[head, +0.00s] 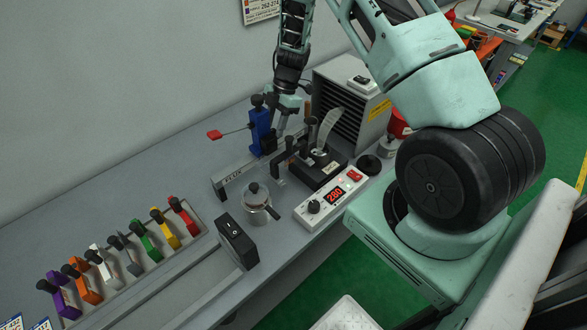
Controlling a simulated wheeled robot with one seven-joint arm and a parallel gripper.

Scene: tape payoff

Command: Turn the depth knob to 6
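No knob in view carries a readable depth label or a 6, so I cannot tell which is the depth knob. A blue block (261,132) stands upright on the bench with a black knob (257,100) on top and a thin rod to a red tab (214,134) on its left. A white control box (333,200) has a black knob (314,206), a red display reading 280 and a red switch. My gripper (281,128) hangs just right of the blue block, pointing down. Its fingertips are small and partly hidden, so contact and opening are unclear.
A black-and-silver tape unit (317,165), a lidded metal pot (257,197) and a black switch box (237,242) crowd the bench. A tray (191,241) of several coloured black-knobbed blocks lies left. A vented grey box (350,95) stands behind, near the wall.

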